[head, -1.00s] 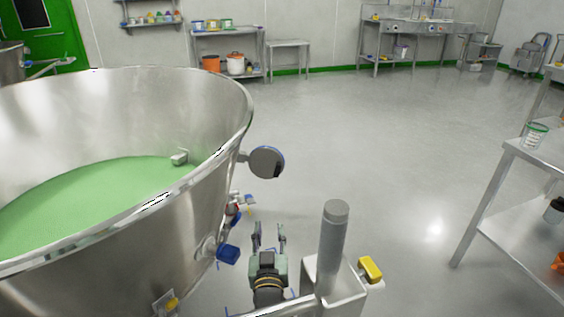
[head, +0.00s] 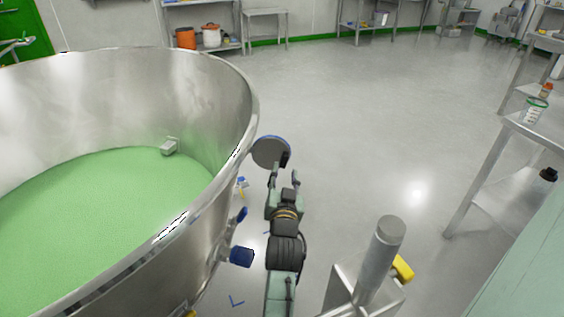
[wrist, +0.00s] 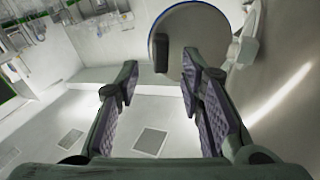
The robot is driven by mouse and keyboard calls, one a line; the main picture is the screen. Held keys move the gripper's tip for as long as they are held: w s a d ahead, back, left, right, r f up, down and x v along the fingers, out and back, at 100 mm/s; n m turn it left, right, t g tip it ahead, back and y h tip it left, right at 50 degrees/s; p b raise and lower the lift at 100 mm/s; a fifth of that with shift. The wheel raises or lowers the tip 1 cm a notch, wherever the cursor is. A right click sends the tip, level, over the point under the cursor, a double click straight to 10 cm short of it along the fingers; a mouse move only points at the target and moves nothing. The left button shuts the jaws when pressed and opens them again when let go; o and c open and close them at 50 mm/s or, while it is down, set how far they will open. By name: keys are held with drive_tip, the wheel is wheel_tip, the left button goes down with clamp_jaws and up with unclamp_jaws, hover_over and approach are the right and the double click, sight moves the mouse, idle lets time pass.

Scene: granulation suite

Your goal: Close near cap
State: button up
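A round metal cap (head: 271,151) with a blue rim stands out from the right side of the big steel vessel (head: 250,110), swung open. The cap fills the top middle of the wrist view (wrist: 205,40), with a dark block (wrist: 160,52) on its left edge and a pale hinge piece at its right. My gripper (head: 283,179) is just below and in front of the cap in the head view. In the wrist view (wrist: 158,75) its two fingers are spread with nothing between them. The right finger overlaps the cap; I cannot tell whether they touch. The port is hidden.
Green material (head: 100,200) lies in the vessel. Blue fittings (head: 241,256) stick out of its wall beside my arm. A steel table (head: 535,135) with a jar stands at the right.

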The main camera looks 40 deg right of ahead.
sight(284, 163)
drive_tip(key=x, duration=0.5)
drive_tip(key=shift+p, duration=0.3)
drive_tip(key=shift+a, duration=0.1)
clamp_jaws()
idle(0.4)
